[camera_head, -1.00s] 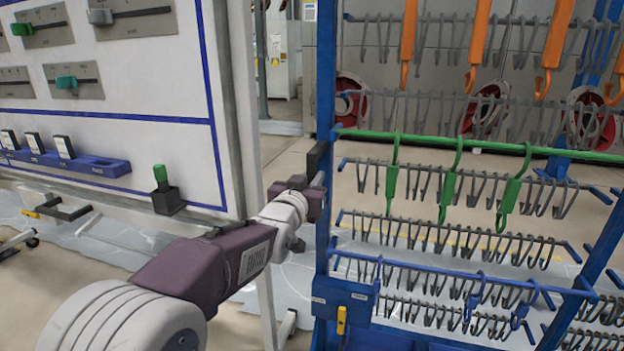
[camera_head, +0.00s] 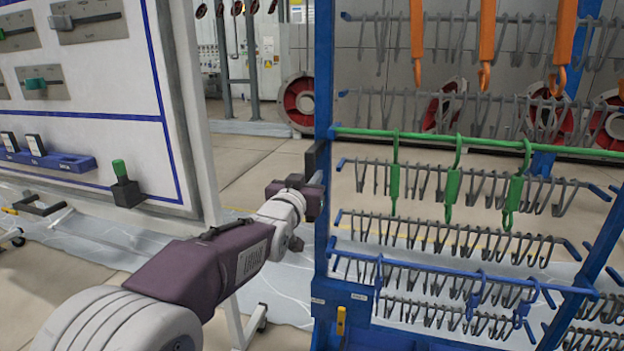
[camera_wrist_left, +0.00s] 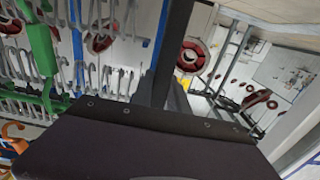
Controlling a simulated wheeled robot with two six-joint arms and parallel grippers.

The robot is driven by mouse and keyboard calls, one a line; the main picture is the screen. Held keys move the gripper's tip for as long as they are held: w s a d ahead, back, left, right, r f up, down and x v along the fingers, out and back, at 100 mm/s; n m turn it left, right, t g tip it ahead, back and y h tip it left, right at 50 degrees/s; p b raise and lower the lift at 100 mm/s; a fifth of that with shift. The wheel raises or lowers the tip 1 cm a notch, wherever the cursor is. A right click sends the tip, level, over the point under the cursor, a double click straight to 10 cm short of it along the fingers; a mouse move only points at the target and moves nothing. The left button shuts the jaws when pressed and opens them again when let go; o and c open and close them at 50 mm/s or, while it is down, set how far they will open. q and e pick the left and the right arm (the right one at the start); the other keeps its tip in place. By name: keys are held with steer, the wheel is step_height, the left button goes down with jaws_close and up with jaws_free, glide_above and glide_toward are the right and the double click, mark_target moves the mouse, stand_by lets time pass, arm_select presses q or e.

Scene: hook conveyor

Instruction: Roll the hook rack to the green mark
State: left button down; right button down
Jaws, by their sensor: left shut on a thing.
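The blue hook rack (camera_head: 323,230) fills the right half of the head view and stands upright. Green hooks (camera_head: 453,185) hang from its green bar, orange hooks (camera_head: 487,40) above and blue hooks (camera_head: 473,298) below. My left gripper (camera_head: 317,172) is at the rack's left post and shut on the dark handle there. In the left wrist view a dark upright bar (camera_wrist_left: 172,45) stands in front of the gripper, with green and grey hooks to its left. The fingertips are hard to make out. My right gripper is not in view. No green floor mark shows.
A white panel (camera_head: 95,160) with sliders and a blue shelf stands at the left, its support foot (camera_head: 255,325) near the rack. Red-rimmed wheels (camera_head: 298,104) line the grey background. Open floor (camera_head: 250,165) lies between panel and rack.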

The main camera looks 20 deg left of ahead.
arm_select(q)
steer(key=c, duration=1.3)
jaws_free()
steer(key=shift+a, duration=0.3)
steer(key=shift+d, duration=0.1)
steer(key=s+p, duration=0.1)
steer(key=s, duration=0.8)
steer(key=shift+a, duration=0.2)
steer(key=shift+p, duration=0.35)
